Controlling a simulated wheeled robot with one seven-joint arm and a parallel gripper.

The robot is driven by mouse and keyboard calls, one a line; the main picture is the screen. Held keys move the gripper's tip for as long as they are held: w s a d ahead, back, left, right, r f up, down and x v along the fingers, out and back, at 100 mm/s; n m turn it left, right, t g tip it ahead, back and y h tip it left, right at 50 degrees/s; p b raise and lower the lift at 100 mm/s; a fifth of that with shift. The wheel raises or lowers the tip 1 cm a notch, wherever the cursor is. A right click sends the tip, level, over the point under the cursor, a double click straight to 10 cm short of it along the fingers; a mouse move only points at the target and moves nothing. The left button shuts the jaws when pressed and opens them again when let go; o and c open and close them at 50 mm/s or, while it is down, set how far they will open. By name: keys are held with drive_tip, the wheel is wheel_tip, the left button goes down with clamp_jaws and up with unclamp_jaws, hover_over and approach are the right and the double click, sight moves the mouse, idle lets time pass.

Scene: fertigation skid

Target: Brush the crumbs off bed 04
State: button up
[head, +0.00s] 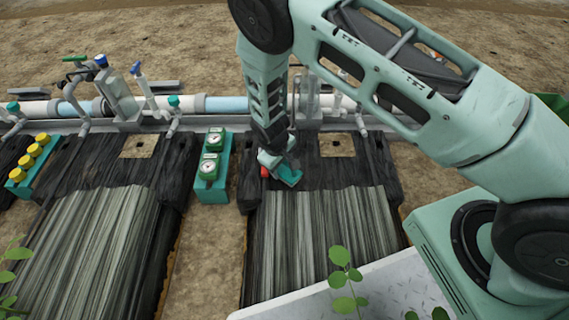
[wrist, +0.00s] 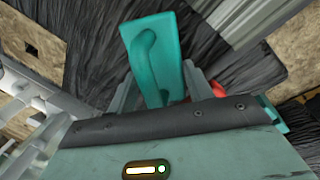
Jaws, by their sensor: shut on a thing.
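My gripper (head: 277,163) is over the dark back end of the right bed (head: 325,235). No bristles show. A small red thing (head: 265,172) is just left of the gripper; its form is unclear. It also shows beside the right finger in the wrist view (wrist: 218,90). A second bed (head: 85,245) lies to the left. I can make out no bed number and no crumbs.
Teal boxes with round gauges (head: 210,165) stand between the beds. A box with yellow caps (head: 30,160) is at far left. Pipes with valves (head: 205,104) run behind the beds. Leafy plants (head: 345,280) and a pale metal plate (head: 390,285) are in front.

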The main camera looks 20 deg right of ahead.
drive_tip(key=shift+d+r+p, duration=0.45)
drive_tip(key=shift+d+p, duration=0.15)
drive_tip(key=shift+p, duration=0.15)
drive_tip(key=shift+s+d+f+p, duration=0.1)
drive_tip(key=shift+s+d+p, duration=0.1)
drive_tip(key=shift+d, duration=0.3)
drive_tip(key=shift+s+d+f+p, duration=0.1)
drive_tip(key=shift+s+d, duration=0.05)
drive_tip(key=shift+d, duration=0.35)
drive_tip(key=shift+r, duration=0.15)
wheel_tip(320, 180, up, 6)
drive_tip(key=p, duration=0.5)
drive_tip(key=shift+r+p, duration=1.4)
